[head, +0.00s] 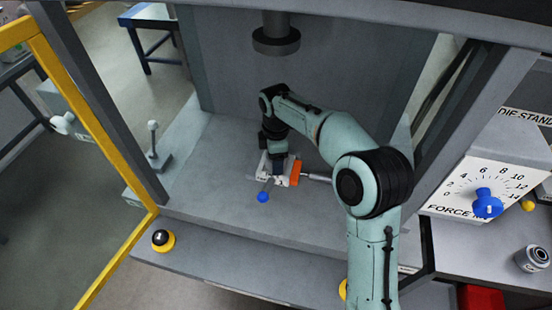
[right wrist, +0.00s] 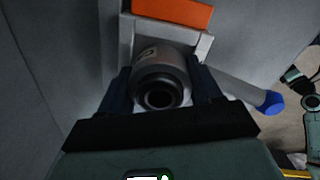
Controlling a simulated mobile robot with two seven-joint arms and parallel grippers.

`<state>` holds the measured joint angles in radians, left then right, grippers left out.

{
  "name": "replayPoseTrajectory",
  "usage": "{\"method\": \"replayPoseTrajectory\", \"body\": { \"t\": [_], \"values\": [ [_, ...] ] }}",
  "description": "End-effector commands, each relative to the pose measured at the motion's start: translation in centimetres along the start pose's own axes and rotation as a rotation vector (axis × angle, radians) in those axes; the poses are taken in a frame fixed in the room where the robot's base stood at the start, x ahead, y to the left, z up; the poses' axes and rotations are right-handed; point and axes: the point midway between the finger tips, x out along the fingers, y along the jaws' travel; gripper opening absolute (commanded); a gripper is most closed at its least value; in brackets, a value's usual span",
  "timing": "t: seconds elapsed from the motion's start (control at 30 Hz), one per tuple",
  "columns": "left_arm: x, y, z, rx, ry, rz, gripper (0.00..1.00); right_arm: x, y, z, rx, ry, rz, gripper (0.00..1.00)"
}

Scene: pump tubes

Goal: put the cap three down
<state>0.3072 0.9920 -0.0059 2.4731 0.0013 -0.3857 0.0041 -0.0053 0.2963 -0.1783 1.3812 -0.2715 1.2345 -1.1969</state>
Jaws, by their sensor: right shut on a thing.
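The cap (right wrist: 160,80) is a grey metal cylinder with a dark round hole and a small label on its side. In the right wrist view it sits between the two dark fingers of my right gripper (right wrist: 163,93), which is shut on it. The fixture has an orange block (head: 296,173), also in the right wrist view (right wrist: 172,13). I cannot tell whether the cap touches the fixture. My left gripper is not in view.
A blue-knobbed lever (head: 263,197) sticks out at the fixture's front. The press ram (head: 276,40) hangs above. A force dial (head: 487,203) and a grey metal cylinder (head: 535,258) stand at right. A yellow frame (head: 92,160) is at left. The bed's left side is mostly clear.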

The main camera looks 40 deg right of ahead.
Motion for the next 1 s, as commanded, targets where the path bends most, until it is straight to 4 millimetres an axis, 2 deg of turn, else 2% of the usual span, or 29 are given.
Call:
{"method": "replayPoseTrajectory", "body": {
  "t": [0.67, 0.7, 0.77, 1.0],
  "values": [
    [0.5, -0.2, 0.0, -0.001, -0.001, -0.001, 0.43, 2.0, -0.1, 0.3, 0.004, -0.009, -0.009, 0.15],
    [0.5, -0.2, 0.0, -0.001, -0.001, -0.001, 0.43, 2.0, -0.1, 0.3, 0.005, -0.01, -0.01, 0.7],
    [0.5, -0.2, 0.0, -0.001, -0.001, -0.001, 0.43, 2.1, -0.1, 0.4, 0.006, -0.01, -0.011, 0.89],
    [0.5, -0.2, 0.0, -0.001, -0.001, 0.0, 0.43, 2.1, -0.2, 0.4, 0.008, -0.011, -0.015, 0.89]
  ]
}}
